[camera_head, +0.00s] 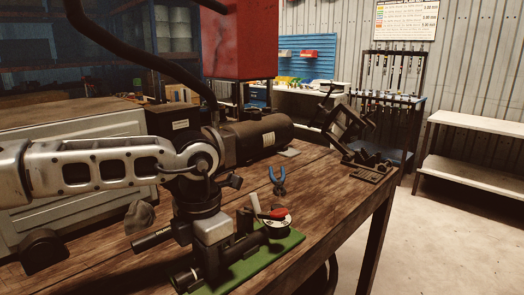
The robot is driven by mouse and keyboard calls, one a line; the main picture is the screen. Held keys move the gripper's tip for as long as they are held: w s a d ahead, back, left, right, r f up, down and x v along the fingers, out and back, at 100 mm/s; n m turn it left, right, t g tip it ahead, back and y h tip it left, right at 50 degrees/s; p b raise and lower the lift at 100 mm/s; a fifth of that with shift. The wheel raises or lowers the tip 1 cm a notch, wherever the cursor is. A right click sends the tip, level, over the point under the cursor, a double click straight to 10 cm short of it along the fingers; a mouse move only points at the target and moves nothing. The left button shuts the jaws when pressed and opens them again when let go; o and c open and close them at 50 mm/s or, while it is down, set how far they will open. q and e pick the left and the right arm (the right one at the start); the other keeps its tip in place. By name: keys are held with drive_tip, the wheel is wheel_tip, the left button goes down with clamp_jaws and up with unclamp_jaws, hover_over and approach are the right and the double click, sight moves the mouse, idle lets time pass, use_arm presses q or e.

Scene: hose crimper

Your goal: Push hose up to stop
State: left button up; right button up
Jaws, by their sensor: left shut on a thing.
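My left gripper (213,268) comes down from my silver arm, low in the centre-left. It is shut on a dark tube that looks like the hose (239,250). The tube lies slanted just above or on a green mat (283,249), with an open round end at the lower left. The fingertips are mostly hidden against the dark tube. I cannot tell where the stop is, or whether the hose touches it. My right gripper is not in view.
Blue-handled pliers (278,180) lie on the wooden bench (325,192). The bench's right side has free room.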

use_arm(q)
drive_tip(key=shift+w+d, duration=0.8)
idle(0.4)
drive_tip(key=o, duration=1.7)
drive_tip(key=shift+r, duration=0.1)
drive_tip(key=shift+r+p, duration=2.55)
drive_tip(key=shift+r, duration=1.9)
